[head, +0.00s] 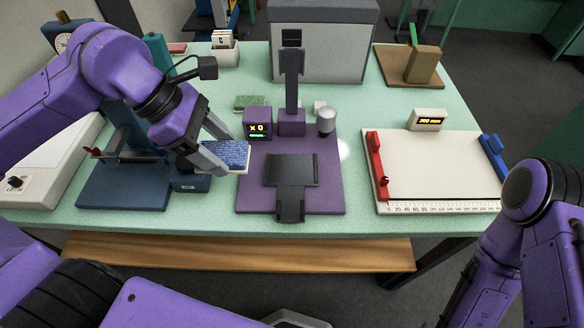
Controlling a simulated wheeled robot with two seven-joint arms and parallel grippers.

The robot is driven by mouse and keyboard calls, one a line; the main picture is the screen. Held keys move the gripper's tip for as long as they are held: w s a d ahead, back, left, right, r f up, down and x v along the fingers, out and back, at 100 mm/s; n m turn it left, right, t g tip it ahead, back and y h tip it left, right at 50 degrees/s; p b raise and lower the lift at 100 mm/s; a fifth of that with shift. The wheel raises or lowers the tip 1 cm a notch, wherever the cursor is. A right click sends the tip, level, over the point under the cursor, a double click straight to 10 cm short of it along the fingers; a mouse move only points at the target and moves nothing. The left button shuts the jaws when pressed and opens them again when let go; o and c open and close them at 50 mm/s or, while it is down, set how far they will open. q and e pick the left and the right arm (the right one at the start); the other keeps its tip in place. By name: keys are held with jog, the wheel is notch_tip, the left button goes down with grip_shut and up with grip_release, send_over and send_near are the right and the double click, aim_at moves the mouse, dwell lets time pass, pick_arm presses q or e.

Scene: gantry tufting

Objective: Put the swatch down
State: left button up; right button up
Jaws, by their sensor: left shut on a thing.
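A blue tufted swatch (230,155) with a pale edge is in the head view, left of centre. My left gripper (221,152) is shut on it at its left side. The swatch is between the dark blue machine on the left and the purple machine's base (325,196). Its right edge is close to that base. I cannot tell whether its underside touches anything. My right gripper is not in view; only part of the right arm shows at the right edge.
The purple machine has a dark plate (291,169) and a display (257,128) reading "X 0". A green swatch (252,102) lies behind it. A cream measuring board (440,168) with red and blue clamps is at right. Green tabletop (365,90) is free behind it.

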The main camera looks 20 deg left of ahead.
pick_arm(q)
jog(key=w+d+f+p, duration=0.2)
jog(key=w+d+f, duration=0.35)
jog(key=w, duration=0.25)
send_over(296, 169)
jog(key=a, duration=0.2)
jog(key=f, duration=0.4)
jog(key=shift+s+d+f+p, duration=0.1)
jog(key=shift+s+f+p, duration=0.2)
jog(key=shift+p, duration=0.05)
notch_tip(296, 169, down, 2)
jog(key=shift+f, duration=0.45)
jog(key=shift+f, duration=0.1)
jog(key=o, duration=1)
jog(key=shift+o, duration=0.2)
jog(key=v, duration=1.2)
jog(key=shift+r, duration=0.2)
